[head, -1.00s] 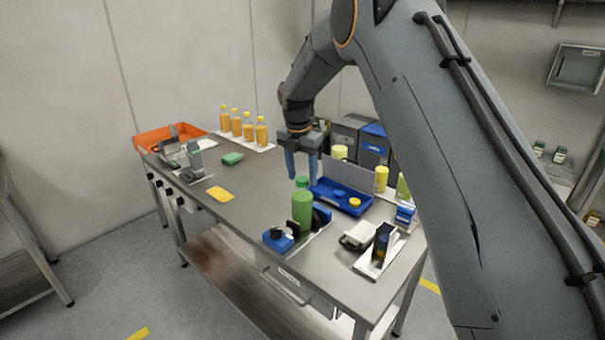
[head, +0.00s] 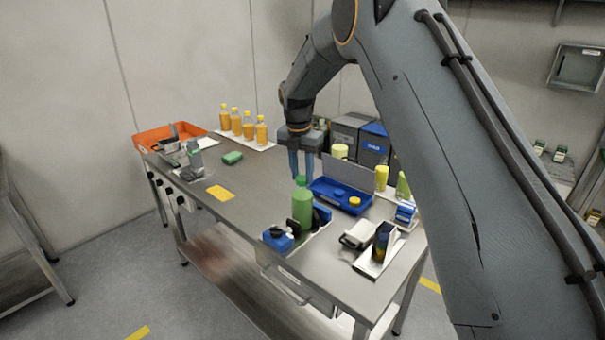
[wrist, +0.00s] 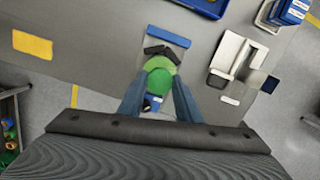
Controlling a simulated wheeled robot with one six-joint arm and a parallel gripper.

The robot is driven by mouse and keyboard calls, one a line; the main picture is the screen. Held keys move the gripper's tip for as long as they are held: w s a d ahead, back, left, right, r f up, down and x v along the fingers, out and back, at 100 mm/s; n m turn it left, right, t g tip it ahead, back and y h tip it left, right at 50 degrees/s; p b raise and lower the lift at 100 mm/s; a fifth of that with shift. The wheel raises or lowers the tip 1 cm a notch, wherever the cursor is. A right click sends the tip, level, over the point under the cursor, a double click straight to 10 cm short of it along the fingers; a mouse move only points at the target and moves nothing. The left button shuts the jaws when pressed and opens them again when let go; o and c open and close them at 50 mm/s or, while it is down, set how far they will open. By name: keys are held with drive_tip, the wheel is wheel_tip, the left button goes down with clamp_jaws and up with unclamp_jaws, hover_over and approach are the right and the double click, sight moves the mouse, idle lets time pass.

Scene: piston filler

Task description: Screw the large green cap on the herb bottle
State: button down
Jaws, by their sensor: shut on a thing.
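The large green cap (head: 301,181) sits on top of the green herb bottle (head: 302,209); whether it is fully threaded cannot be told. The bottle stands upright between black jaws of a blue holder (head: 278,239) near the table's front edge. My gripper (head: 301,176) points down from above, its two blue fingers close together and shut on the cap. In the wrist view, the cap (wrist: 160,80) shows as a round green shape between the fingertips, with the holder's blue end (wrist: 168,37) beyond. The bottle's neck is hidden in the wrist view.
An open blue case (head: 329,193) lies right behind the bottle. A white device (head: 358,236) and a dark block on a pale tray (head: 367,269) stand to the right. A yellow card (head: 220,193) lies left on mostly clear tabletop. Orange bottles (head: 248,132) stand at the back.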

drive_tip(key=m, duration=0.4)
drive_tip(key=shift+f, duration=0.1)
drive_tip(key=m, duration=0.3)
drive_tip(key=shift+m+g+h+b, duration=0.3)
drive_tip(key=shift+g+b, duration=0.05)
drive_tip(key=shift+g, duration=0.05)
drive_tip(key=m, duration=0.3)
drive_tip(key=shift+m, duration=0.4)
drive_tip(key=m+b, duration=0.1)
drive_tip(key=m, duration=0.2)
drive_tip(key=shift+m+g, duration=0.3)
drive_tip(key=shift+g, duration=0.1)
drive_tip(key=c, duration=1.3)
unclamp_jaws()
drive_tip(key=shift+o, duration=0.2)
